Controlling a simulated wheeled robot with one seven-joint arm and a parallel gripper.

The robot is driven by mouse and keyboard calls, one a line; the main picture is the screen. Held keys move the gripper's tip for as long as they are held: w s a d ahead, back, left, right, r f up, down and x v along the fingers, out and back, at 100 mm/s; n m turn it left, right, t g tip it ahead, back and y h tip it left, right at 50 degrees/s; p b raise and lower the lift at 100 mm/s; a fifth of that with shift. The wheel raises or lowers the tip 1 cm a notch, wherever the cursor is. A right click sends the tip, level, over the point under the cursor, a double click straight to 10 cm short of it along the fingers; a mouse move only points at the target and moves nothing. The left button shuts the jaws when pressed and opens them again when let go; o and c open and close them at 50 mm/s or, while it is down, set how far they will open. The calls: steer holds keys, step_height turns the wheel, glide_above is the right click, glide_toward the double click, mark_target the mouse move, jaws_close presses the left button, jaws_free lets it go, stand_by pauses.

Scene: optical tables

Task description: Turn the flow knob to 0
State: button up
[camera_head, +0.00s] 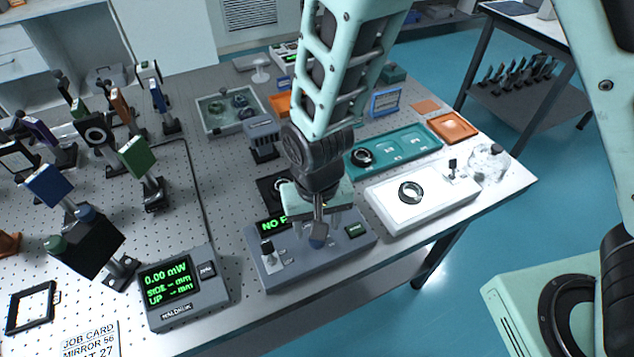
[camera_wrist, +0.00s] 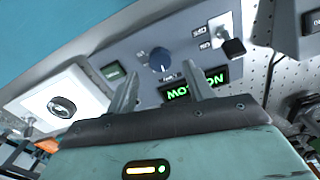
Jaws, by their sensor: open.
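The flow knob (camera_wrist: 160,61) is a dark blue round knob on a grey control box (camera_head: 300,268). A light mark on it points toward the green-lit display (camera_wrist: 190,86) in the wrist view; small labels around it are too small to read. In the head view the knob (camera_head: 317,241) shows just below my fingers. My gripper (camera_head: 318,213) is open and points down over the box. In the wrist view its two fingers (camera_wrist: 160,75) stand either side of the knob's line, apart from each other with nothing between them. Whether they touch the knob cannot be told.
A black-tipped toggle switch (camera_wrist: 232,46) and a small green-lit button (camera_head: 354,230) flank the knob. A white plate with a ring (camera_head: 430,212) lies to the right, a power meter (camera_head: 182,289) to the left. Mirror mounts (camera_head: 145,165) crowd the table's left side.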

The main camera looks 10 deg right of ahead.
step_height(320, 180, up, 13)
steer(key=shift+r, duration=0.15)
stand_by(0.5)
steer(key=s+d+r+n, duration=0.4)
steer(key=s+d+n, duration=0.2)
steer(key=s, duration=0.5)
steer(key=shift+d+n+y, duration=0.3)
steer(key=shift+d, duration=0.85)
stand_by(0.6)
